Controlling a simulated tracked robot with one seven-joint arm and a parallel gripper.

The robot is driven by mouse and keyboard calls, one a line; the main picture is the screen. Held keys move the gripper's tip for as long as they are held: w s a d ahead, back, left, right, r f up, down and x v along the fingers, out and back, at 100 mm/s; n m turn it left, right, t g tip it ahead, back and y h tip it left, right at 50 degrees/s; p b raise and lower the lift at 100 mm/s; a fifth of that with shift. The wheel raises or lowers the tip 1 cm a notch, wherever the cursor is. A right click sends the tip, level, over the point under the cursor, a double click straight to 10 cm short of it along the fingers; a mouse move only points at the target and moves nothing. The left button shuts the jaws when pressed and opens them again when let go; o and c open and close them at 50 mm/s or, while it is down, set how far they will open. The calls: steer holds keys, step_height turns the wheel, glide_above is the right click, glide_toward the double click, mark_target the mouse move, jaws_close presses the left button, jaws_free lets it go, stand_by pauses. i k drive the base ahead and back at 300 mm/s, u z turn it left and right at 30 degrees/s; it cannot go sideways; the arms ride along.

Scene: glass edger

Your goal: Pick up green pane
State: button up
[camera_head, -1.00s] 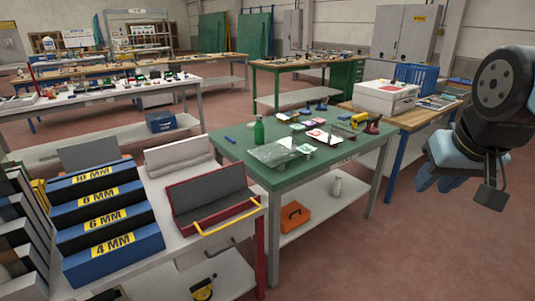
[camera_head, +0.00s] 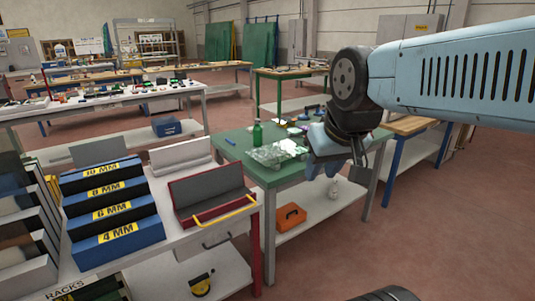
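A pale, see-through greenish pane (camera_head: 275,153) lies flat on the green-topped table (camera_head: 292,172), in front of a green bottle (camera_head: 257,133). It is the only pane-like thing I make out on that table, and I cannot be sure of its colour. My gripper (camera_head: 324,172) hangs from the arm at the right, pointing down, in front of the table's right part in the picture. It appears right of the pane and apart from it. Its fingers are small and overlap with the wrist, so their opening is unclear.
Blue racks labelled by thickness (camera_head: 113,207) and a red-framed grey holder (camera_head: 213,192) with a yellow handle stand on the near left bench. An orange box (camera_head: 291,216) sits on the table's lower shelf. Floor at the right is clear.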

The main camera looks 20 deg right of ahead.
mark_target(272, 155)
steer(key=u, duration=0.1)
steer(key=i, duration=1)
steer(key=z, duration=0.1)
